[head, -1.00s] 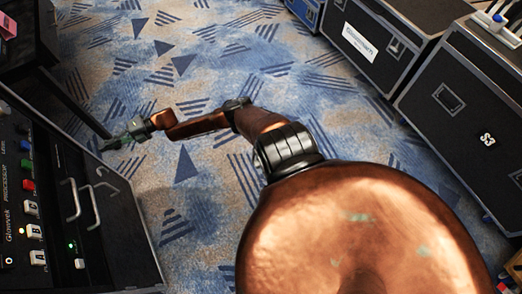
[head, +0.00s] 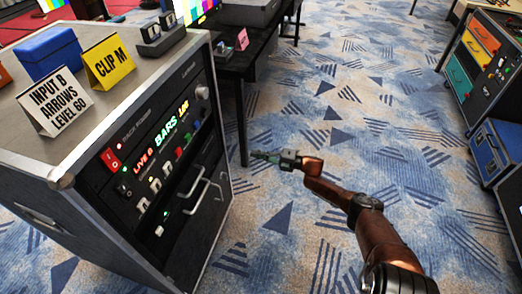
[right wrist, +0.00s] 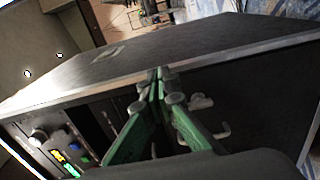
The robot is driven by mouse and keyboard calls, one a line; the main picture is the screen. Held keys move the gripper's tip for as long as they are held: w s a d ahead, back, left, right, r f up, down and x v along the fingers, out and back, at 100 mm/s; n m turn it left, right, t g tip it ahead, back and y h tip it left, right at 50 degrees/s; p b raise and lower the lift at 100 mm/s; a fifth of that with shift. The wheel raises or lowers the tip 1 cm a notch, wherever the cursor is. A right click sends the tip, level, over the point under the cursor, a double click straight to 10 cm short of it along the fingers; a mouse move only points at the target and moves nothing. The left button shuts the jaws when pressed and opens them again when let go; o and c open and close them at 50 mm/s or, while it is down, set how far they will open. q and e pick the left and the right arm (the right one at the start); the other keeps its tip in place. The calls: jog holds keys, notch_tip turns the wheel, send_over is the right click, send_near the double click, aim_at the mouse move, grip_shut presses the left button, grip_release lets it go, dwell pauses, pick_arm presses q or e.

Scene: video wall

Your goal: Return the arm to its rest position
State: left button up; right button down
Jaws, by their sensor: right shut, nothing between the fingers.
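My right arm, copper coloured, reaches up from the bottom right in the head view. My right gripper (head: 272,157) is green, shut and empty. It hangs over the carpet to the right of the rack case, apart from it. In the right wrist view the gripper's fingertips (right wrist: 160,80) meet in front of the case. My left gripper is out of view.
A yellow CLIP M card (head: 110,62), a white INPUT B card (head: 57,100) and a blue box (head: 50,53) stand on the case. A dark table (head: 243,105) stands behind it. A drawer cabinet (head: 478,60) and a blue case (head: 490,150) stand at right. Patterned carpet (head: 370,110) between is clear.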

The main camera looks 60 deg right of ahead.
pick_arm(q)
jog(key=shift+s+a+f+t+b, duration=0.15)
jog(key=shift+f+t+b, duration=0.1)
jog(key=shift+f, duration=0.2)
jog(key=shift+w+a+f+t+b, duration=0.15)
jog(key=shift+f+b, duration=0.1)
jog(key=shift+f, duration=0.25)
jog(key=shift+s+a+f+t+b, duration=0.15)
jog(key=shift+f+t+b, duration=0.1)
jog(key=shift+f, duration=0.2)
pick_arm(e)
jog(key=shift+d, duration=1.95)
